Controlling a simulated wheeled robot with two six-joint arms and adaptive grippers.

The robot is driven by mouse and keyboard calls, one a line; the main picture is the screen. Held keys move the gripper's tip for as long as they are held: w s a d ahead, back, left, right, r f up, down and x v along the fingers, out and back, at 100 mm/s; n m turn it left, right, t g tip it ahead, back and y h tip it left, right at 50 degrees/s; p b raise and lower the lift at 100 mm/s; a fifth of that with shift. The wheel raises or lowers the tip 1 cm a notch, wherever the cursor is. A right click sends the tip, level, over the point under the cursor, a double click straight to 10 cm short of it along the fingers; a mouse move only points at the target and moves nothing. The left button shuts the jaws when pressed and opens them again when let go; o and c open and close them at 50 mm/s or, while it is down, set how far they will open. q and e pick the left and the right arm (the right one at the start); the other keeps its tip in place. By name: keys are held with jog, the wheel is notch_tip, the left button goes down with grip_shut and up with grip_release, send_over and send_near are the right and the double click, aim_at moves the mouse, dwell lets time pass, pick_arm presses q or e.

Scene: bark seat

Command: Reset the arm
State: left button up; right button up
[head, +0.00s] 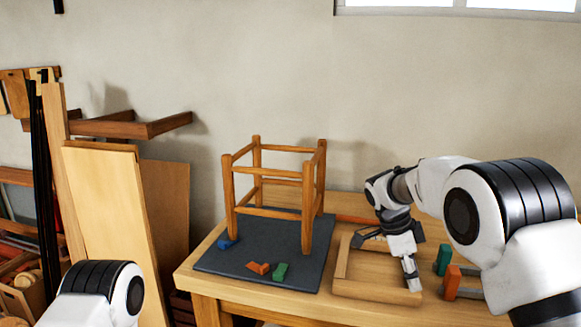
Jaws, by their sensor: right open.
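My right arm comes in from the right. Its gripper (402,258) points down over the shallow wooden tray (376,287) on the workbench, open, with nothing seen between its fingers. Whether a fingertip touches the tray is hard to tell. Of my left arm only a white and black link shows at the bottom left; its gripper is out of view. A wooden stool frame (229,196) without a seat stands upright on a dark mat (222,263), left of the right gripper and apart from it.
Small blue (227,242), orange (258,268) and green (280,272) pieces lie on the mat near the stool legs. A green piece (443,259) and an orange piece (452,282) stand right of the tray, close to my right arm. Boards (105,215) lean at left.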

notch_tip(320, 180, down, 8)
jog(key=d+g, duration=0.1)
jog(key=g, duration=0.1)
jog(key=s+f+n+g+y, duration=0.2)
jog(key=s+f+n+g, duration=0.15)
jog(key=s+f, duration=1.75)
jog(key=s+a+f+n+t+y, duration=0.1)
jog(key=s+f+n+t, duration=0.1)
jog(key=s+n, duration=0.5)
jog(key=s+a+f+n+t+y, duration=0.1)
jog(key=s+f+n+t, duration=0.2)
jog(key=s+n+t, duration=0.2)
jog(key=s+n, duration=0.3)
jog(key=n, duration=0.1)
jog(key=shift+s+n, duration=0.25)
jog(key=shift+n, duration=0.1)
jog(key=shift+a, duration=0.1)
